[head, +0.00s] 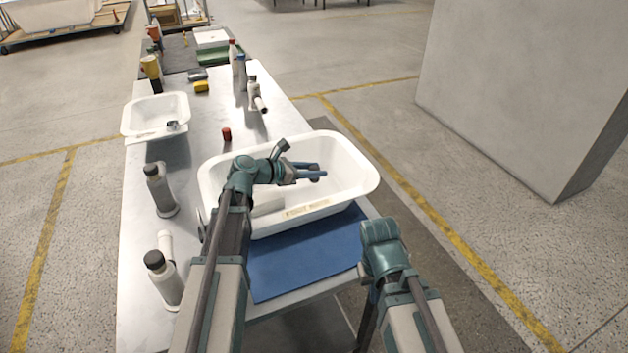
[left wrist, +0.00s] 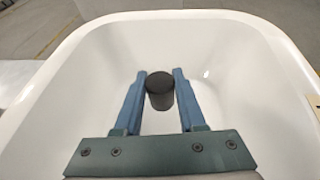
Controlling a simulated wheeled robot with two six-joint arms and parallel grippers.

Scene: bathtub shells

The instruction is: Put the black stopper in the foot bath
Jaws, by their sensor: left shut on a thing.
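A large white tub (head: 350,165) stands on the table by a blue mat, with a pale label on its near rim; I cannot read it. The tub fills the left wrist view (left wrist: 225,45). My left gripper (head: 318,175) is over the inside of this tub, shut on the black stopper (left wrist: 160,92). The stopper is a short dark cylinder between the two blue fingers; the fingers partly hide it in the head view. A smaller white basin (head: 140,115) stands farther back on the left. I cannot tell from labels which is the foot bath. My right gripper is out of view.
The blue mat (head: 300,262) lies at the table's near edge. Bare table (head: 200,130) lies between the basins.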

